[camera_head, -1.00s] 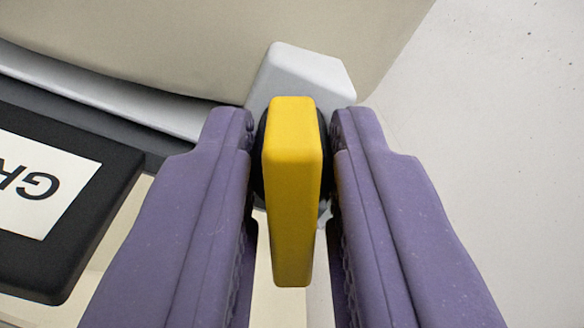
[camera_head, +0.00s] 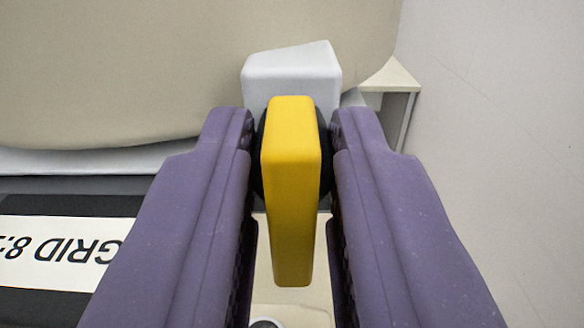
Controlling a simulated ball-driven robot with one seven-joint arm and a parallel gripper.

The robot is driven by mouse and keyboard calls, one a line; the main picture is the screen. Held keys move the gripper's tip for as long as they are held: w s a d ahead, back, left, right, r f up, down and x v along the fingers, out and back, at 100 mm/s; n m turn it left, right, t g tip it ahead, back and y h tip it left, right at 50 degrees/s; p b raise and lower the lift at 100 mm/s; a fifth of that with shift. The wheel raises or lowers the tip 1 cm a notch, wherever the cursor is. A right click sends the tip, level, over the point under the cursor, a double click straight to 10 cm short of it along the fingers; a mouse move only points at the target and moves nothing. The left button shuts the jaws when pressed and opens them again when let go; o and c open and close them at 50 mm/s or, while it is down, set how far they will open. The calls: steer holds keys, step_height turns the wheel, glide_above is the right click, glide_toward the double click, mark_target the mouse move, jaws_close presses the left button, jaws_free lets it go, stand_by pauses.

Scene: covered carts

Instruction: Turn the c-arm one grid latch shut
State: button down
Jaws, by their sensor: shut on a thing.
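The grid latch (camera_head: 291,190) is a yellow lever in the middle of the view, standing upright in the picture between my fingers. A dark round hub shows behind it, and a pale grey block (camera_head: 292,75) sits above and behind that. My gripper (camera_head: 292,155) has its two purple fingers on either side of the lever and is shut on it. The fingers hide part of the hub and the panel behind.
A black plate with a white label (camera_head: 60,240) reading "GRID", upside down, lies at lower left. A beige cover (camera_head: 190,65) fills the upper left. A small cream bracket (camera_head: 390,80) stands right of the block. Plain pale surface lies at right.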

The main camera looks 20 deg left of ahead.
steer(key=c, duration=1.2)
jaws_free()
steer(key=b+v, duration=0.1)
steer(key=v, duration=0.6)
steer(key=shift+s, duration=0.4)
steer(key=shift+d, duration=0.1)
steer(key=s+d+f+m+g+h+b, duration=0.1)
steer(key=s+d+h+b, duration=0.4)
steer(key=s+d+b, duration=1)
steer(key=s+d+m+g, duration=0.1)
steer(key=s+d+m, duration=0.1)
steer(key=s+d, duration=0.1)
steer(key=shift+s, duration=0.7)
